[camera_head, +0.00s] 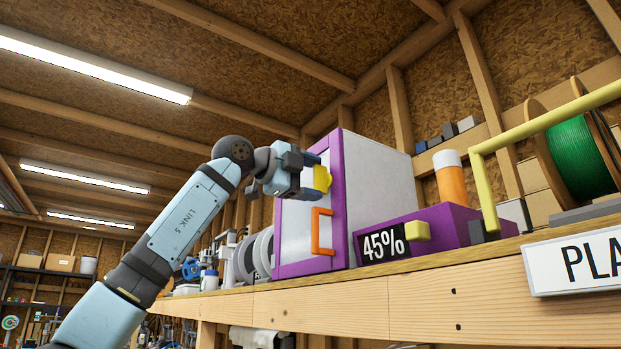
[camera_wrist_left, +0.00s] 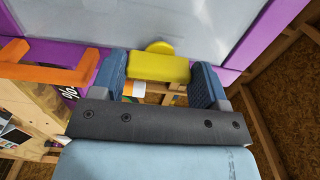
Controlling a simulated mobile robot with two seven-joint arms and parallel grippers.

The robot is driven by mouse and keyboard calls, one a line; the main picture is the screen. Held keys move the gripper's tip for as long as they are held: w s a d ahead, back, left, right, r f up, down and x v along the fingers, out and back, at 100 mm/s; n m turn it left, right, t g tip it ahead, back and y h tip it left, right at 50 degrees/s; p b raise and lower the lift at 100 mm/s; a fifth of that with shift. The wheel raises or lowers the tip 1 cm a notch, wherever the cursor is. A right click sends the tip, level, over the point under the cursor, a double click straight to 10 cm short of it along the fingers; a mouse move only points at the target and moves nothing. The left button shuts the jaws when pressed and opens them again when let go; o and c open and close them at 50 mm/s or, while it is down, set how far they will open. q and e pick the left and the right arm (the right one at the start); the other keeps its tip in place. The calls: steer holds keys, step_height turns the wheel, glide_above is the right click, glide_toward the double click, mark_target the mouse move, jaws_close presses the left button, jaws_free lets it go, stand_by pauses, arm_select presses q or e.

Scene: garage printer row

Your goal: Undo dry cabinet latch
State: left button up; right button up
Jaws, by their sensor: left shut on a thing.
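The dry cabinet (camera_head: 376,175) is a white box with a purple-framed front door and stands on the wooden shelf. Its door looks shut. The yellow latch (camera_head: 322,178) is near the door's right edge, above the orange handle (camera_head: 321,231). My left gripper (camera_head: 312,178) is at the door and shut on the latch. In the left wrist view the yellow latch (camera_wrist_left: 160,67) sits between the two blue-grey fingers, with a rounded yellow part behind it. The orange handle (camera_wrist_left: 45,62) is to the left there, clear of the fingers. My right gripper is not in view.
A purple unit with a 45% display (camera_head: 385,246) and a yellow knob (camera_head: 417,231) stands right of the cabinet. A yellow bent bar (camera_head: 485,180) rises at the right. Spools (camera_head: 255,256) stand left of the cabinet. The shelf edge (camera_head: 430,290) runs below.

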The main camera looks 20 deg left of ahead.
arm_select(q)
steer(key=o, duration=0.9)
steer(key=shift+o, duration=0.2)
steer(key=shift+s+a, duration=0.1)
steer(key=b+v, duration=0.1)
steer(key=v, duration=1.2)
steer(key=shift+s+a+b, duration=0.2)
steer(key=shift+b, duration=0.1)
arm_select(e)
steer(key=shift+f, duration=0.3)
